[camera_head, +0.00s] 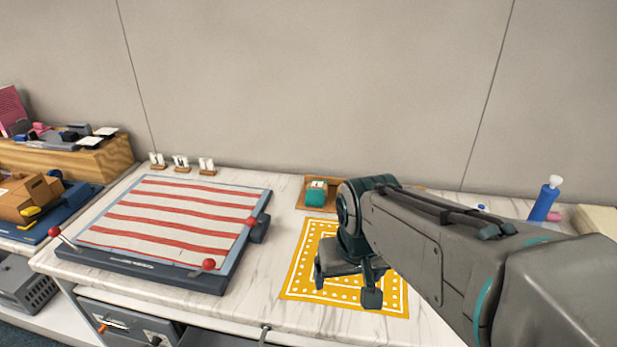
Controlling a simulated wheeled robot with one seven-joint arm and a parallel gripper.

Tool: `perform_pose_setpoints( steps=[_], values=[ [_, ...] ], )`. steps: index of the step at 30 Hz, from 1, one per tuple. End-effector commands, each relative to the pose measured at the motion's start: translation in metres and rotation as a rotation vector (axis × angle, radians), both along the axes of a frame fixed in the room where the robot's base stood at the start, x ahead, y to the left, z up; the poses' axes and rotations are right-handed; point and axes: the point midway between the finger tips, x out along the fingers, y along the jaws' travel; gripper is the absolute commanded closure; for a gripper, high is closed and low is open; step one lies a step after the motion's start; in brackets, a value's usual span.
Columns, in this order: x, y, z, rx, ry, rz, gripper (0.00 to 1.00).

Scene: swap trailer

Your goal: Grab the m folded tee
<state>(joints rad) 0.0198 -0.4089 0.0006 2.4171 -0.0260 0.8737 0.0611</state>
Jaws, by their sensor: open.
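A small teal folded item (315,198) with a pale label on top sits in a shallow brown tray (302,205) at the back of the counter. It may be a folded tee; I cannot read a size on it. My gripper (348,287) is open and points down over the yellow patterned mat (300,265), in front of and slightly right of the teal item. Nothing shows between its fingers. My arm comes in from the right and hides the tray's right part and much of the mat.
A red-and-white striped board (172,222) with red-knobbed levers lies left on the marble counter (288,190). Several small cards on stands (181,163) line its back edge. A blue bottle (543,203) stands right. Cardboard boxes (28,198) crowd the far left.

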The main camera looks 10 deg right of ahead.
Motion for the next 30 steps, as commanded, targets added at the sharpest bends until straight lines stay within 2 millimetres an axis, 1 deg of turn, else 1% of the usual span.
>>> perform_pose_setpoints(
  steps=[1,2,4,5,6,8,9,10,11,12,14,15,16,18,21,24,27,30],
  values=[
    [0.019,-0.004,0.009,-0.005,-0.001,-0.018,0.16],
    [0.031,-0.006,0.013,-0.008,-0.004,-0.026,0.16],
    [0.062,-0.01,0.022,-0.013,-0.012,-0.046,0.16],
    [0.076,-0.011,0.026,-0.017,-0.015,-0.053,0.16],
    [0.095,-0.014,0.029,-0.021,-0.021,-0.063,0.16],
    [0.122,-0.019,0.033,-0.024,-0.029,-0.082,0.16],
    [0.14,-0.022,0.034,-0.025,-0.035,-0.096,0.16],
    [0.153,-0.025,0.035,-0.028,-0.04,-0.107,0.16],
    [0.167,-0.029,0.035,-0.03,-0.045,-0.116,0.16],
    [0.185,-0.035,0.035,-0.03,-0.05,-0.132,0.16],
    [0.211,-0.042,0.033,-0.032,-0.058,-0.154,0.16],
    [0.228,-0.049,0.03,-0.032,-0.064,-0.17,0.16],
    [0.241,-0.054,0.028,-0.033,-0.069,-0.182,0.16],
    [0.269,-0.065,0.021,-0.032,-0.08,-0.209,0.16],
    [0.306,-0.082,0.008,-0.031,-0.095,-0.247,0.16],
    [0.335,-0.097,-0.005,-0.028,-0.108,-0.28,0.16],
    [0.356,-0.109,-0.017,-0.026,-0.119,-0.303,0.16],
    [0.369,-0.116,-0.026,-0.023,-0.126,-0.32,0.16]
  ],
)
